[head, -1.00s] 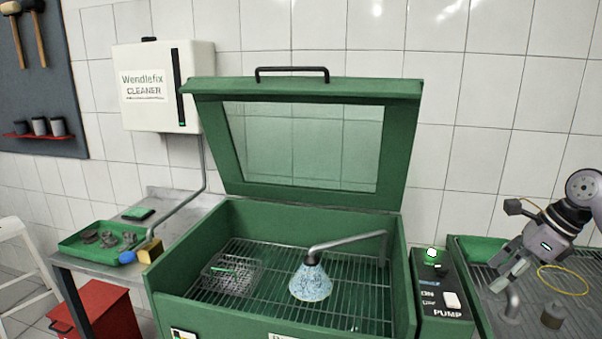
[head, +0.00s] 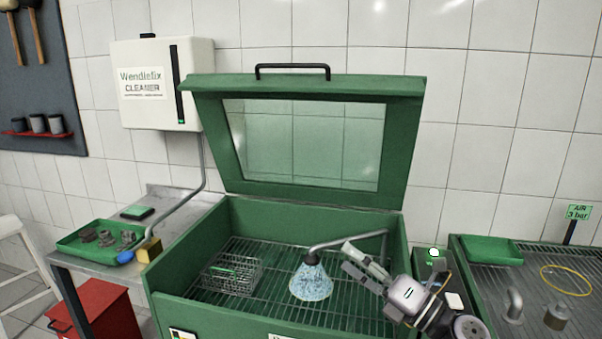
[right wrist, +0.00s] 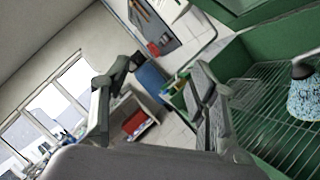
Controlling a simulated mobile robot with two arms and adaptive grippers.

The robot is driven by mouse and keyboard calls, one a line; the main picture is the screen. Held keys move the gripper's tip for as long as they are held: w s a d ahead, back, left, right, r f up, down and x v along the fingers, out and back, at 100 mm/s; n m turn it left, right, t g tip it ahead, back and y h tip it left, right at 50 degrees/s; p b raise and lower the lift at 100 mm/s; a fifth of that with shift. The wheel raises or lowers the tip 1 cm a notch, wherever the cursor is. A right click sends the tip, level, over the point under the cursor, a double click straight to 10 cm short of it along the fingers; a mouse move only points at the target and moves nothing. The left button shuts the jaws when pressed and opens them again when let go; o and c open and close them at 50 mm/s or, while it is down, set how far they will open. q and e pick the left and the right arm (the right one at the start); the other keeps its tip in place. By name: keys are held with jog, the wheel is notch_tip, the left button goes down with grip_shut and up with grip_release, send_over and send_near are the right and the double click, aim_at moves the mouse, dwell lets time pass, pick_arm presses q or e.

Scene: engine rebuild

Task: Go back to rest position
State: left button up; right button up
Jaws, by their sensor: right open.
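My right gripper (head: 366,262) is open and empty. In the head view it hangs over the right front part of the green washer (head: 170,283), its fingers pointing up and left towards the spray nozzle. In the right wrist view its two fingers (right wrist: 155,110) are spread apart with nothing between them. My left gripper is not in view.
The washer's lid (head: 305,140) stands open. A wire basket (head: 232,275) sits on its grate. A pump switch box (head: 432,270) is at its right, partly hidden by my arm. A green tray with parts (head: 75,245) is at left. A draining bench (head: 490,290) is at right.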

jog(key=s+d+f+m+h, duration=0.55)
jog(key=f+m+h, duration=0.35)
jog(key=m, duration=0.4)
jog(key=s+d+f+m+h, duration=0.55)
jog(key=f+m+h, duration=0.25)
jog(key=f+m, duration=0.45)
jog(key=s+f+m+g+y, duration=0.1)
jog(key=s+f+m+g, duration=0.3)
jog(key=s, duration=0.7)
jog(key=s+f+m+g+y, duration=0.1)
jog(key=s+f+m+g, duration=0.35)
jog(key=s, duration=0.75)
notch_tip(320, 180, down, 27)
jog(key=n+g, duration=0.2)
jog(key=g, duration=0.1)
jog(key=s+d+f+g, duration=0.1)
jog(key=s+d+f, duration=0.1)
jog(key=s+f, duration=1.5)
jog(key=shift+s+h, duration=0.3)
jog(key=shift+s, duration=0.2)
